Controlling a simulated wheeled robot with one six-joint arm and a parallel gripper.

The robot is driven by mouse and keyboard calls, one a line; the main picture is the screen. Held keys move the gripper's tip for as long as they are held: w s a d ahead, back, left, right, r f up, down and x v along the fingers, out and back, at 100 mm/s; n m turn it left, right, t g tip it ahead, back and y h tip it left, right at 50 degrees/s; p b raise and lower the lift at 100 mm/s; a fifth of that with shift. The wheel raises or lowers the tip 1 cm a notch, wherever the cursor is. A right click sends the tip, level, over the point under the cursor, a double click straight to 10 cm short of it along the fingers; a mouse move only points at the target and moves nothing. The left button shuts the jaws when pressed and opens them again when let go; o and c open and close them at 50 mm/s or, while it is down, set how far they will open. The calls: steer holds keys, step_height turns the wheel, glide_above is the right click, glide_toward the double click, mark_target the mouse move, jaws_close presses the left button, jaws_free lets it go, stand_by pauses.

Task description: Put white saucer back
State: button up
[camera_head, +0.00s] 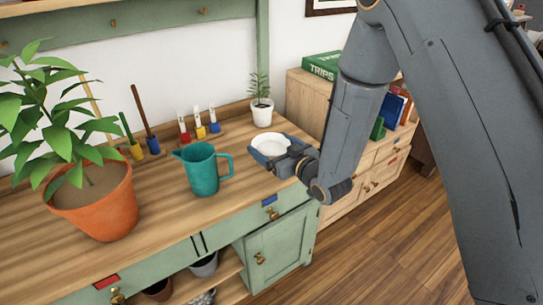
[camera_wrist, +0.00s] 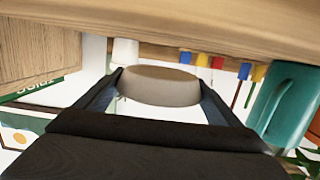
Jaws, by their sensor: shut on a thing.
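The white saucer (camera_head: 271,146) is at the right end of the wooden counter (camera_head: 235,205), between the teal jug and the counter's right edge. My gripper (camera_head: 277,161) is shut on it, with a finger on either side. In the wrist view, the saucer (camera_wrist: 160,86) sits between the two fingers of my gripper (camera_wrist: 160,94) and looks grey-beige from its side. It looks roughly level. I cannot tell whether it touches the counter or hangs just above it.
A teal jug (camera_head: 203,170) stands left of the saucer. A small white plant pot (camera_head: 262,114) stands behind it, and colour-handled tools (camera_head: 200,130) line the back. A large terracotta pot (camera_head: 95,205) fills the left. A lower wooden cabinet (camera_head: 310,105) stands right.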

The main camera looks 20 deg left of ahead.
steer(key=shift+f, duration=2.1)
steer(key=shift+f, duration=0.15)
steer(key=o, duration=0.9)
steer(key=shift+o, duration=0.2)
